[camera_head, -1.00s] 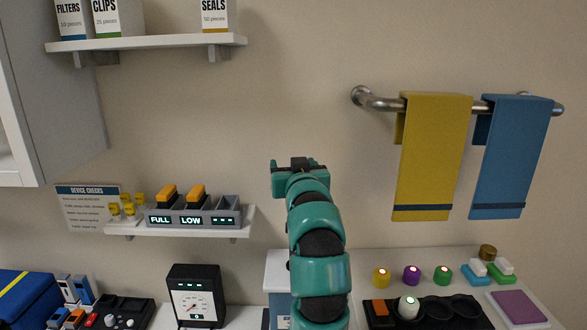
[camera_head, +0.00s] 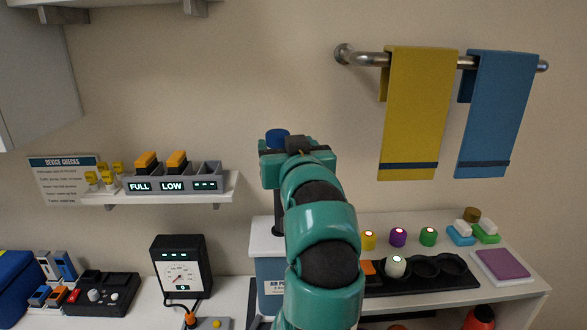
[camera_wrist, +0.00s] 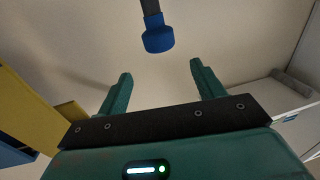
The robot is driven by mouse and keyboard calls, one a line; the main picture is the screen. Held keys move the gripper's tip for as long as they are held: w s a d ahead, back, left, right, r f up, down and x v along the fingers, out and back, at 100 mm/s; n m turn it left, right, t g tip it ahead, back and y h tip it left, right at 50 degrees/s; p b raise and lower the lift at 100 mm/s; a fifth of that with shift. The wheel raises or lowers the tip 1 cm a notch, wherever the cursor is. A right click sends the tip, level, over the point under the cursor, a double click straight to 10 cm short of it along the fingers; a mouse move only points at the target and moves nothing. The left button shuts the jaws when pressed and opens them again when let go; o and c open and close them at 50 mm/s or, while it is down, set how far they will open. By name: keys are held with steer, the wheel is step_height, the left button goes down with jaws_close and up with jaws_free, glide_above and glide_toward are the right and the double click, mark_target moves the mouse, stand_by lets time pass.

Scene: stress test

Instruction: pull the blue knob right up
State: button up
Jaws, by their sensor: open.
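The blue knob (camera_head: 277,136) shows just above and behind my gripper (camera_head: 297,150) in the head view. A dark rod (camera_head: 278,212) shows below my gripper, rising from the white-topped blue box (camera_head: 270,272) labelled "AIR PU…", its label partly covered by my arm. In the wrist view the knob (camera_wrist: 158,40) is on the end of a dark rod (camera_wrist: 150,8). It lies just ahead of and roughly centred between the fingertips of my open gripper (camera_wrist: 160,70), with clear space between the knob and both fingers. The fingertips are hidden in the head view.
A shelf (camera_head: 160,190) with orange-topped blocks is on the wall to the left. A rail (camera_head: 362,57) with a yellow towel (camera_head: 415,110) and a blue towel (camera_head: 496,110) is on the right. A black gauge (camera_head: 181,270) stands left of the box. Small coloured knobs stand at right.

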steer(key=shift+s+d+b, duration=0.2)
steer(key=shift+s+b, duration=1.15)
steer(key=shift+b, duration=0.1)
steer(key=shift+s+d+b, duration=0.2)
steer(key=shift+s+b, duration=1.15)
steer(key=shift+b, duration=0.05)
steer(key=shift+f, duration=0.1)
